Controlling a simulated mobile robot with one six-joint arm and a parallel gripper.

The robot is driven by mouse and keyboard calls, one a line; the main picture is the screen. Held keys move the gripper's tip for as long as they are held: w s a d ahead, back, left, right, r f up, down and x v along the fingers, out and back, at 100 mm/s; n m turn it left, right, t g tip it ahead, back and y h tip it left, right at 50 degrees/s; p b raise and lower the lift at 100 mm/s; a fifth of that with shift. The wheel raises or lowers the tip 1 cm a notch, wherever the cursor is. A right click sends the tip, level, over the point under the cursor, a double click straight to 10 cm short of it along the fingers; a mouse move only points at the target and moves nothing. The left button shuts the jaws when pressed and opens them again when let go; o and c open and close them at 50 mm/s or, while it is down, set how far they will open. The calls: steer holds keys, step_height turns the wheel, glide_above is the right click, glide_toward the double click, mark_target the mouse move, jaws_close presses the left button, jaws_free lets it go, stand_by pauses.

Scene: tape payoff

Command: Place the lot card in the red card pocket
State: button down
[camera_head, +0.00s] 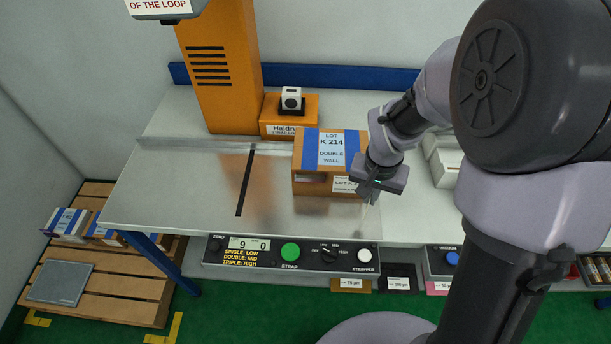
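A white card (343,184) with print starting "LOT K" shows at the lower right of the front of a brown box (308,186). The box stands on the metal bench top (190,190) and has blue bands and a "LOT K 214 DOUBLE WALL" label (332,148) on top. My gripper (369,199) points down just right of the card, at the box's front right corner. Its fingers are small and dark, and I cannot tell whether they are open or touch the card. I cannot make out a red card pocket.
An orange column (222,75) and an orange block (290,112) stand behind the box. A control panel (290,253) with a green button runs along the bench front, with small tags below it. A pallet (115,293) stands lower left. The bench's left part is clear.

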step_height(320, 180, up, 8)
steer(key=m+g+h+p, duration=0.1)
steer(key=m+p, duration=0.5)
steer(key=m, duration=0.7)
steer(key=m+b, duration=0.1)
steer(key=m, duration=0.1)
glide_toward(322, 158)
steer(key=s+a+f, duration=0.2)
steer(key=s+f, duration=0.1)
steer(key=s, duration=0.1)
step_height(322, 158, down, 4)
steer(key=shift+d+r+b, duration=0.15)
steer(key=shift+r+b, duration=0.05)
steer(key=shift+b, duration=0.45)
steer(key=shift+f, duration=0.2)
steer(key=c, duration=1.7)
jaws_free()
steer(key=shift+r, duration=0.1)
